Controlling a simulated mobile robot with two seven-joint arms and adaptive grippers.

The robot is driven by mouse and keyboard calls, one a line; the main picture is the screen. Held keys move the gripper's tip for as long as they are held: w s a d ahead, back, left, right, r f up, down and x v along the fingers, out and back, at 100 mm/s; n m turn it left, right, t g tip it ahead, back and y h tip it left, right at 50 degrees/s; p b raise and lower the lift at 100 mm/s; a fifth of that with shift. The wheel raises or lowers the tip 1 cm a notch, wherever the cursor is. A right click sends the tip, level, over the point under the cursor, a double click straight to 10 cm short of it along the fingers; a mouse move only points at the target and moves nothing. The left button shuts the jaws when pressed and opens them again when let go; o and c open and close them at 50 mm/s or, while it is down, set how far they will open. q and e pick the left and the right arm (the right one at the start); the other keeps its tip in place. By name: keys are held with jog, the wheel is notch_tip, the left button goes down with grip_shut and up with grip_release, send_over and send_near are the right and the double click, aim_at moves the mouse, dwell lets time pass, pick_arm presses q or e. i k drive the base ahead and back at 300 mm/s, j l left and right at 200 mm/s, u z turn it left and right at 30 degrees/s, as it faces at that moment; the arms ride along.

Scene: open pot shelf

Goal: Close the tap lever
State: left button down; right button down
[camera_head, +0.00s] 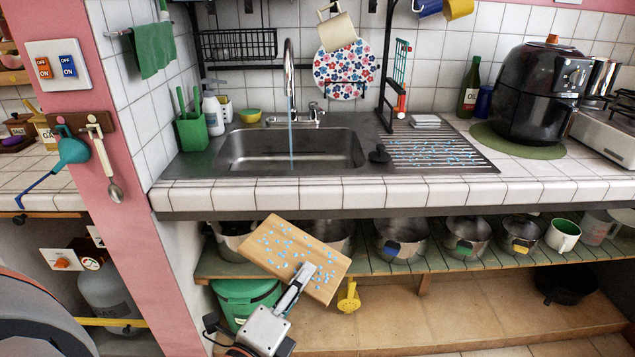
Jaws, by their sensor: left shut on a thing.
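The metal tap (289,70) stands behind the sink with its tall spout. A thin stream of water (291,145) falls from it into the sink basin (255,150). The small tap lever (314,107) is at the base, just right of the spout. My left gripper (303,274) is below the counter, in front of the pot shelf. It is shut on a wooden board (285,250) covered with blue drops. The board is tilted and hides part of the pots behind it. The gripper is well below and in front of the tap. My right gripper is not in view.
A black stopper (379,154) sits at the basin's right edge, beside the wet ridged drainboard (440,148). A green utensil holder (191,131) stands left of the sink. Several pots line the shelf (480,260) under the counter. The counter's front edge (400,190) is clear.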

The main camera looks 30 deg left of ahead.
aim_at(312, 105)
jog(key=i+l+u, duration=0.85)
jog(key=l+u, duration=0.2)
